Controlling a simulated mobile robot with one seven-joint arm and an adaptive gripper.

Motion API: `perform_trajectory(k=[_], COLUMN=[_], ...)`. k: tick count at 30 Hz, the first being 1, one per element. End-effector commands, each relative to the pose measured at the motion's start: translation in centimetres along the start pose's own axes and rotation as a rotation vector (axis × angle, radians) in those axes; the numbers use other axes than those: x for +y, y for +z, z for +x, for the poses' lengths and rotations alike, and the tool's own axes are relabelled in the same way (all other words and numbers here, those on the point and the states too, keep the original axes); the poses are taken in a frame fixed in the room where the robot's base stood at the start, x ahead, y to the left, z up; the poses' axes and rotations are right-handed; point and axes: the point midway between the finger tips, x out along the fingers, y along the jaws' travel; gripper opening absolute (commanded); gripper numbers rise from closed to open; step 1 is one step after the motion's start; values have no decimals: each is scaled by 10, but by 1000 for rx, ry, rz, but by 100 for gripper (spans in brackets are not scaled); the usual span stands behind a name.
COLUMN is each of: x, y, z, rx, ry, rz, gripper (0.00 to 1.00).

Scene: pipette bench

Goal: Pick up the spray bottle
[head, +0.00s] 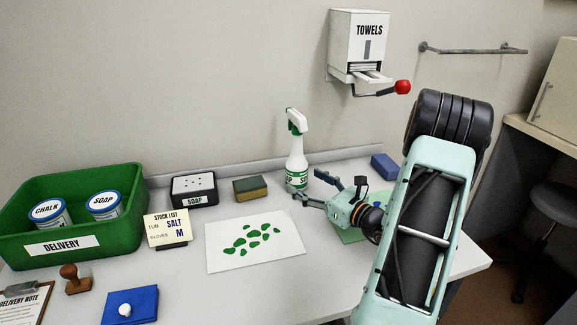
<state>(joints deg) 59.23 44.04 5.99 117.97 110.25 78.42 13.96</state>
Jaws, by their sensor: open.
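The spray bottle (296,165) stands upright near the back of the bench in the head view. It is white with a green trigger, a green band near its base and a white nozzle head. My gripper (305,187) is open, reaching in from the right. Its fingers point left, close to the lower part of the bottle. I cannot tell from this view whether a finger touches the bottle. My arm covers the right part of the bench.
A sponge (251,189) and a soap box (194,189) stand left of the bottle. A leaf-patterned sheet (230,260) lies in front. The green delivery crate (130,235) is at left. A blue block (384,166) is behind my gripper. A towel dispenser (360,45) hangs above.

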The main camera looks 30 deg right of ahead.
Motion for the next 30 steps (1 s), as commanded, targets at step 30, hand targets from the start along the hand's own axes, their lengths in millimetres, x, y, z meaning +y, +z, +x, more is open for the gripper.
perform_trajectory(k=[30], x=[-43], y=[-11], z=[78], rx=[-18], ry=[-105], rz=[26], gripper=[70])
